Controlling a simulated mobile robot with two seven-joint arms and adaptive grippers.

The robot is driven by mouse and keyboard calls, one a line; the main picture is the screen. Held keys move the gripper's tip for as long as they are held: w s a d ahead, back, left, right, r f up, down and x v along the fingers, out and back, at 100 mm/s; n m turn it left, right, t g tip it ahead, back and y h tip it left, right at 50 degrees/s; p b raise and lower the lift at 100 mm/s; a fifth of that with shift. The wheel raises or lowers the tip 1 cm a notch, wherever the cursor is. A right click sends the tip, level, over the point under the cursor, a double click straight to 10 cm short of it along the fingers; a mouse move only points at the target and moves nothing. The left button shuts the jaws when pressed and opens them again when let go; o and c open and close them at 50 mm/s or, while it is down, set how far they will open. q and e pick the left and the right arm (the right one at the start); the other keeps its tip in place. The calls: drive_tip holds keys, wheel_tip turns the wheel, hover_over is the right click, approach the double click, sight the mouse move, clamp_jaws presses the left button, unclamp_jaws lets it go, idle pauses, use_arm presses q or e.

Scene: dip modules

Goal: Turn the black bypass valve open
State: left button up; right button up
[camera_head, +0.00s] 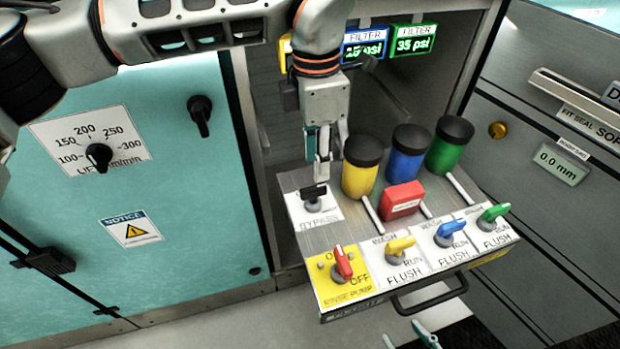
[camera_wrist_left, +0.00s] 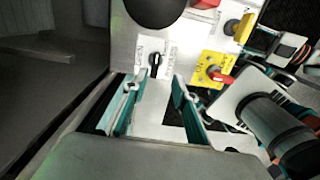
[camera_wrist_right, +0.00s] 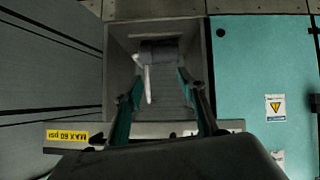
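The black bypass valve (camera_head: 314,193) sits on a white plate marked BYPASS at the panel's back left corner. Its handle lies roughly crosswise in the head view. It also shows in the left wrist view (camera_wrist_left: 155,64), just beyond and between the fingertips. My left gripper (camera_head: 322,170) is just above and behind the valve, pointing down; in the left wrist view (camera_wrist_left: 156,84) its fingers are apart and empty. My right gripper (camera_wrist_right: 159,78) is open and empty in its wrist view. Teal tips at the head view's bottom edge (camera_head: 425,337) seem to be its fingers.
The panel carries a red-handled valve (camera_head: 342,262), a yellow valve (camera_head: 401,246), a blue valve (camera_head: 450,231) and a green valve (camera_head: 493,214). Yellow, blue and green cylinders and a red block (camera_head: 402,198) stand behind them. A black handle (camera_head: 430,297) juts from the front.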

sight(313, 187)
use_arm(q)
drive_tip(key=shift+w+a, duration=0.3)
drive_tip(key=shift+f, duration=0.35)
wheel_tip(313, 187, down, 5)
drive_tip(key=shift+f+b, duration=0.15)
drive_tip(key=shift+b, duration=0.65)
drive_tip(key=shift+f, duration=0.75)
use_arm(e)
drive_tip(key=shift+w+a+r+y, duration=0.15)
drive_tip(key=shift+w+a+r, duration=0.1)
drive_tip(key=shift+a, duration=0.3)
drive_tip(key=shift+w+a+r+y, duration=0.15)
drive_tip(key=shift+a+r, duration=0.1)
drive_tip(key=shift+a, duration=0.25)
use_arm(q)
clamp_jaws()
